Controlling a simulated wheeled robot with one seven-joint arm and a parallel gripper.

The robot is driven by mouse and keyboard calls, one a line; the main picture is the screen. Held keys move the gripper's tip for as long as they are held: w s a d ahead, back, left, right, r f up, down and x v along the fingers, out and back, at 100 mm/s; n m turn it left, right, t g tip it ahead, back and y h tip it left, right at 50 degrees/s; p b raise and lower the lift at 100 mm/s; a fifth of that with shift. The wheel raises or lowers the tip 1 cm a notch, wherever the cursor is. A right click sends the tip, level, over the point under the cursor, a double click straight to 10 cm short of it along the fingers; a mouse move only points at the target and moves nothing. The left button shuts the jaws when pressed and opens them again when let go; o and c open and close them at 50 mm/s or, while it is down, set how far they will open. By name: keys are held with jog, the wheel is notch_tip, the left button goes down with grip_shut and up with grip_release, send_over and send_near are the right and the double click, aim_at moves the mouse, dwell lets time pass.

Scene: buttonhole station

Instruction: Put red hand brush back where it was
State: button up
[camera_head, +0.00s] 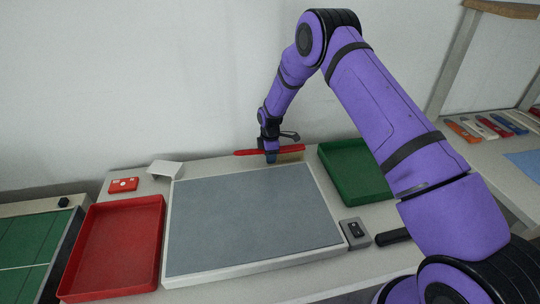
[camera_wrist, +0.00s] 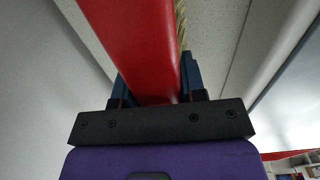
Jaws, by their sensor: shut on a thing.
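The red hand brush (camera_head: 250,152) is long, with pale bristles on its right part. It lies level across my gripper (camera_head: 271,158) at the back edge of the grey work mat (camera_head: 250,220). In the wrist view the red brush (camera_wrist: 135,45) fills the space between the two dark blue fingers of my gripper (camera_wrist: 155,85), which is shut on it. A strip of bristles shows along its right side. I cannot tell whether the brush touches the surface beneath it.
A red tray (camera_head: 113,292) stands left of the mat, and a green tray (camera_head: 350,170) right of it. A red box (camera_head: 123,185) and a white angled piece (camera_head: 165,168) sit at the back left. A small grey device (camera_head: 355,233) is at the right. The mat is clear.

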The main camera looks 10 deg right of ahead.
jog(key=shift+s+f, duration=0.2)
jog(key=shift+f, duration=0.25)
grip_shut()
jog(key=o, duration=1.1)
grip_release()
jog(key=shift+d+f, duration=0.1)
notch_tip(320, 180, up, 14)
jog(key=shift+w+f, duration=0.1)
jog(key=shift+f, duration=0.15)
jog(key=shift+r, duration=0.15)
